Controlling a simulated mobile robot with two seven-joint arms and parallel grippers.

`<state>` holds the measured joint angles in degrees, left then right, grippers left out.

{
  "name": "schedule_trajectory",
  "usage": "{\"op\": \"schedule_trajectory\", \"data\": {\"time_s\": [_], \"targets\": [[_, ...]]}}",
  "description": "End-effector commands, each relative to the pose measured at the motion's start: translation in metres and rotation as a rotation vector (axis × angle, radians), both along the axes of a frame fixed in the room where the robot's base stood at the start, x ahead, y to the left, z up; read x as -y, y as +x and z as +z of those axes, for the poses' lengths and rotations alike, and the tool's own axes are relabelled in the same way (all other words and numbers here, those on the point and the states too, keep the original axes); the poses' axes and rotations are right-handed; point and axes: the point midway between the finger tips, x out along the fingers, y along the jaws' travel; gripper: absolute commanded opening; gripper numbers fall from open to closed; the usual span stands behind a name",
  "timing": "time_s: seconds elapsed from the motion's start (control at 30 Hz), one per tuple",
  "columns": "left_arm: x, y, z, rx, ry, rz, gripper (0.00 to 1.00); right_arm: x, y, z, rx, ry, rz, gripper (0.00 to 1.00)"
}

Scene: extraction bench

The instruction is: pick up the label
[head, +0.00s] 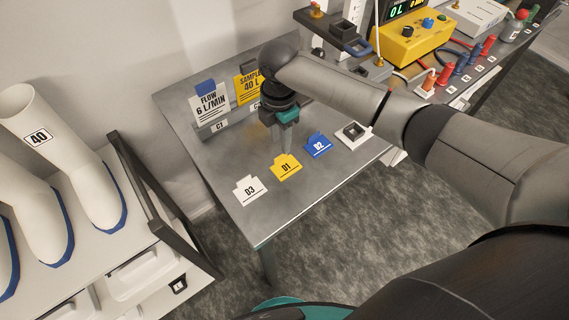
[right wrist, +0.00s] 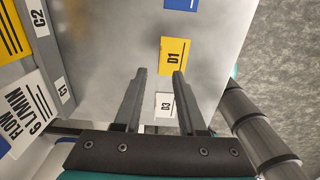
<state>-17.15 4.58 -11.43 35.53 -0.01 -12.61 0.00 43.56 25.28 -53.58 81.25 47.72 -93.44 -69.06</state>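Several small tabbed labels lie on the grey metal table (head: 310,188): a white D3 label (head: 249,190), a yellow D1 label (head: 286,167) and a blue D2 label (head: 318,146). My right gripper (head: 285,150) points down just behind the yellow D1 label in the head view. In the right wrist view its two fingers (right wrist: 159,72) are apart with nothing held between them. That view shows the yellow label (right wrist: 173,56) just beyond the fingertips and the white D3 label (right wrist: 165,105) between the fingers. The height above the table is hard to tell. My left gripper is out of view.
A white piece with a dark square frame (head: 353,133) lies right of the blue label. Upright FLOW (head: 209,105) and SAMPLE (head: 246,88) signs stand at the table's back. A yellow instrument (head: 408,44) stands on the bench at right.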

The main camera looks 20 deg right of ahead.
Motion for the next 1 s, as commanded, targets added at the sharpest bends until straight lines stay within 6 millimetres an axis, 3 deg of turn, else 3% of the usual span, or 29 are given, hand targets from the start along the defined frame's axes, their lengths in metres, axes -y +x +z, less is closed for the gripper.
{"op": "schedule_trajectory", "data": {"time_s": [0.17, 0.47, 0.77, 1.0], "targets": [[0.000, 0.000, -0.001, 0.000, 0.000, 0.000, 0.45, 0.000, -0.001, -0.012, -0.001, 0.000, -0.001, 0.40], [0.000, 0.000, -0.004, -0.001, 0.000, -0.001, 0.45, 0.000, -0.001, -0.053, 0.000, 0.000, -0.001, 0.40], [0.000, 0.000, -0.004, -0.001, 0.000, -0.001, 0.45, 0.001, -0.001, -0.057, 0.001, -0.001, 0.000, 0.40], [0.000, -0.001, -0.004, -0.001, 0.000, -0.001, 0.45, 0.001, 0.000, -0.056, 0.002, 0.000, -0.001, 0.13]]}}
